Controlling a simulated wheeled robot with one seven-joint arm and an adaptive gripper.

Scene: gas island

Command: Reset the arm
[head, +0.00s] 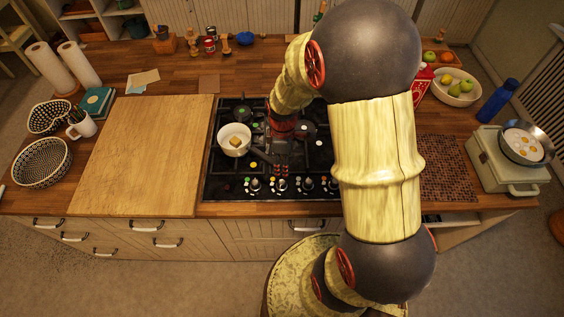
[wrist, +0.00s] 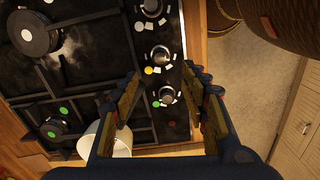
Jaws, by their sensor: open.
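My gripper (head: 281,165) hangs over the front part of the black gas hob (head: 213,185) in the head view. In the wrist view my gripper (wrist: 165,95) is open, with nothing between its fingers, and the hob's front knobs (wrist: 160,53) lie below it. My arm is bent over the right half of the hob and hides part of the counter. The bowl also shows partly behind a finger in the wrist view (wrist: 121,143).
A large wooden board (head: 140,160) lies left of the hob. Patterned baskets (head: 42,163), a mug (head: 82,127) and paper towel rolls (head: 50,68) stand far left. A pan with eggs (head: 522,142) rests on a pale box (head: 500,165) at right, near a blue bottle (head: 497,101) and fruit bowl (head: 455,91).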

